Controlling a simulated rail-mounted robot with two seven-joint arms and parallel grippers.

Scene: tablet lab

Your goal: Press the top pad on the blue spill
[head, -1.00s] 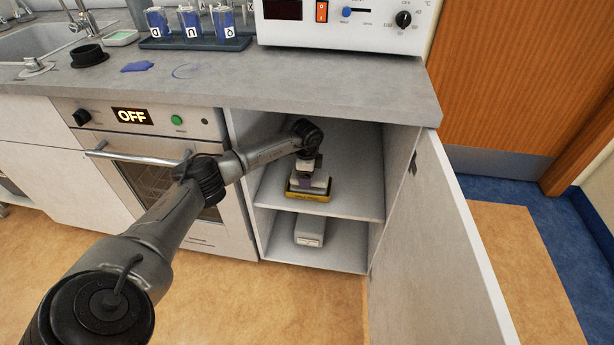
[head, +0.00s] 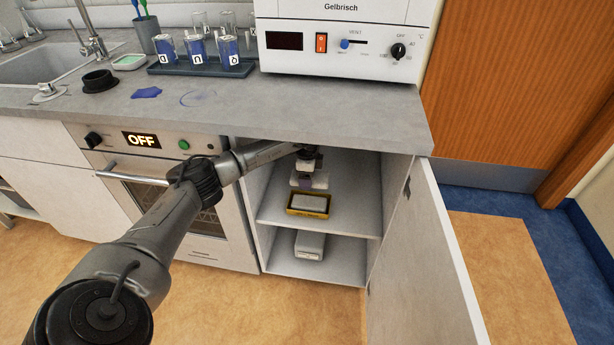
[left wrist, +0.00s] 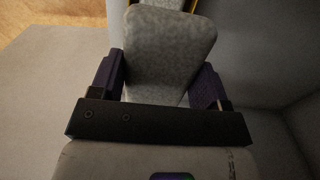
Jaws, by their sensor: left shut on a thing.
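My left gripper (head: 306,184) is inside the open cabinet, above the upper shelf. In the left wrist view its two purple fingers (left wrist: 160,82) are shut on a grey speckled pad (left wrist: 165,48). In the head view the gripper is just behind and above a yellow tray (head: 309,212), where a pale pad (head: 309,202) lies. A yellow edge shows at the top of the left wrist view. A blue spill patch (head: 146,92) lies on the counter, with a thin blue ring mark (head: 198,98) to its right. My right gripper is not in view.
The cabinet door (head: 430,240) stands open at the right; the counter (head: 330,120) overhangs the shelf (head: 350,220). A pale box (head: 310,244) is on the lower shelf. A rack (head: 200,69) of blue-filled jars and a black ring (head: 98,81) stand near the spill.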

